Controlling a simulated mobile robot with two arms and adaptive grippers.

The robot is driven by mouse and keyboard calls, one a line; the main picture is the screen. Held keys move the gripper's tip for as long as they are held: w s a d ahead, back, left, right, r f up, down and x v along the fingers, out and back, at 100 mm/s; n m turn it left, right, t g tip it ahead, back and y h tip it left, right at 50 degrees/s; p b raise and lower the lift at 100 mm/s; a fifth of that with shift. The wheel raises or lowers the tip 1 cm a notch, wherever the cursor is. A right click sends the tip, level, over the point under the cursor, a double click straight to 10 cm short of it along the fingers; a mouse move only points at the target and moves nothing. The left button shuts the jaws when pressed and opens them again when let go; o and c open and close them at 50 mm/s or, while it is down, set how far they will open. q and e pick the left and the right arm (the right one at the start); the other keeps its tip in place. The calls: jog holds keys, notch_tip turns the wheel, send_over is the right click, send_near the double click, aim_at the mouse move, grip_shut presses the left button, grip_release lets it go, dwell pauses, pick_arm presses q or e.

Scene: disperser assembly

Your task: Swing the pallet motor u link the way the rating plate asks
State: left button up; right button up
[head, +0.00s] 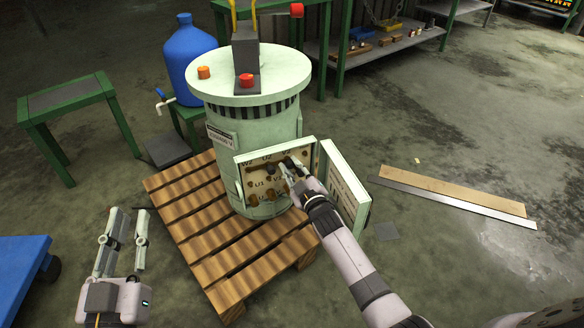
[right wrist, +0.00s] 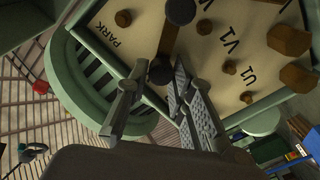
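The pale green motor (head: 250,110) stands on a wooden pallet (head: 190,230). Its terminal box (head: 240,172) is open, with brown terminals marked W2, U2, V2, U1 and V1. In the right wrist view, a dark link bar (right wrist: 168,40) with a round knob at each end lies near the PARK mark. My right gripper (right wrist: 158,75) is at the board, its fingers apart on either side of the bar's lower knob; contact is unclear. It covers part of the board in the head view (head: 287,172). My left gripper (head: 126,226) is open and empty at lower left. A plate (head: 221,135) on the motor is unreadable.
The box door (head: 345,185) hangs open on the right, close to my right arm. A blue bottle (head: 188,60) and green stand are behind the motor. A green table (head: 65,100) is at left. Boards (head: 455,192) lie on the floor at right.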

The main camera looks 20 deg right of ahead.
jog(key=o, duration=0.4)
jog(key=shift+c, duration=0.2)
jog(key=s, duration=0.7)
jog(key=shift+s+d, duration=0.25)
jog(key=shift+d, duration=0.05)
jog(key=shift+r, duration=0.1)
